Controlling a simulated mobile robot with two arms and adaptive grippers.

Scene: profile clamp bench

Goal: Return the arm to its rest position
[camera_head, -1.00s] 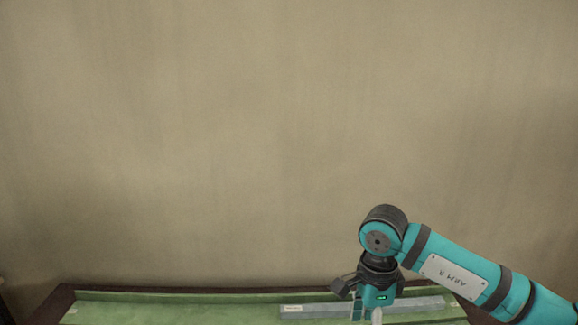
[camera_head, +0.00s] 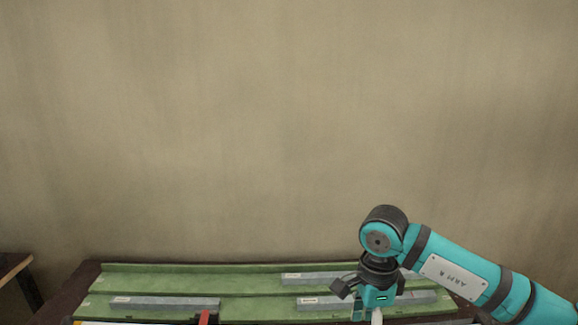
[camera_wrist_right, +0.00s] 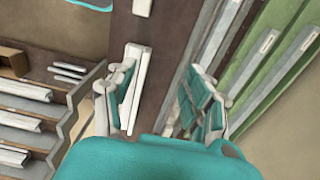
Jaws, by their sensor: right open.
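My right arm (camera_head: 462,278) reaches in from the right side of the head view and bends down at the wrist. Its gripper (camera_wrist_right: 165,100) shows in the wrist view with two teal-padded fingers apart and nothing between them. A brown surface lies below the fingers. In the head view the gripper's fingertips are cut off by the bottom edge. My left gripper is in neither view.
A green bench bed (camera_head: 250,288) holds grey profile bars, one at the left (camera_head: 165,303) and two near my right wrist. A red part (camera_head: 204,317) stands at the front. A rack with bars (camera_wrist_right: 28,118) shows in the wrist view.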

